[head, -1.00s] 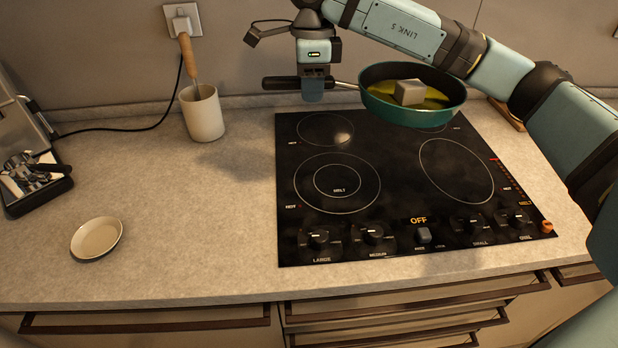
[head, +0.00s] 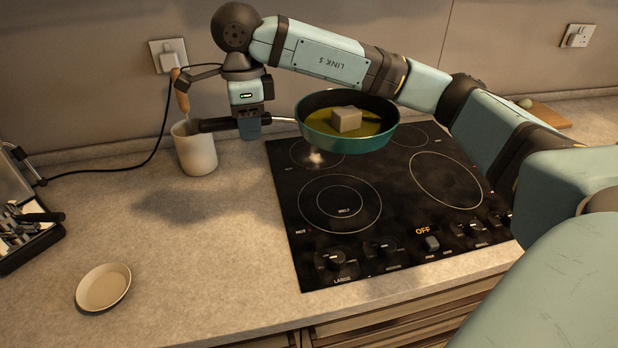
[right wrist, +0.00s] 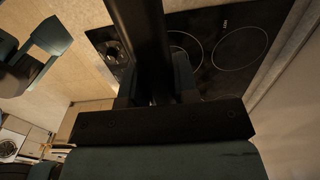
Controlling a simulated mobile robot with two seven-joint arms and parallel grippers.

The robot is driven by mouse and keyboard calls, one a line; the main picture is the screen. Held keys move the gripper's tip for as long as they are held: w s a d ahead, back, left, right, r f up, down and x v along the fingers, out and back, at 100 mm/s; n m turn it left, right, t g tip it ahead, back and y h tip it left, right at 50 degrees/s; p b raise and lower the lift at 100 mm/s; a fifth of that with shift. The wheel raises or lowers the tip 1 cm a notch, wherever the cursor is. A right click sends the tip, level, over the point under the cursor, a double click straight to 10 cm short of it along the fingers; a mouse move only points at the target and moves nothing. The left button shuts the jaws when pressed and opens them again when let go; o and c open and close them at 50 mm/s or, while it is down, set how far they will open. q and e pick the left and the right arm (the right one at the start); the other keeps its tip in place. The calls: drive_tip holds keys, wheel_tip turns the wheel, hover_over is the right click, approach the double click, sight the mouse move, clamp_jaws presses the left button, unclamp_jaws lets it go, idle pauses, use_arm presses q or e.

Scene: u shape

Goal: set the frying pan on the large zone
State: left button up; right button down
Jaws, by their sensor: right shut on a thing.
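The teal frying pan (head: 348,138) hangs level above the back left of the black hob (head: 395,255), with yellowish liquid and a pale block (head: 346,119) inside. My right gripper (head: 249,126) is shut on its dark handle (head: 217,125), which also shows between the fingers in the right wrist view (right wrist: 143,45). The hob has a double-ring front-left zone (head: 340,204), a wide right zone (head: 447,180) and two back zones, the back-left one partly hidden by the pan. A front-left knob (head: 336,259) is labelled LARGE. My left gripper is not in the head view.
A cream utensil pot (head: 196,150) with a wooden-handled tool stands close under the handle end. A small cream dish (head: 103,288) lies front left. A dark tray of cutlery (head: 30,237) is at the left edge. The counter between dish and hob is clear.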

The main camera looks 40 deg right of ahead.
wheel_tip(320, 180, down, 19)
drive_tip(key=shift+f, duration=0.2)
idle(0.4)
drive_tip(key=shift+f, duration=0.1)
drive_tip(key=c, duration=0.9)
unclamp_jaws()
wheel_tip(320, 180, up, 12)
drive_tip(key=shift+r, duration=0.1)
drive_tip(key=shift+s, duration=0.15)
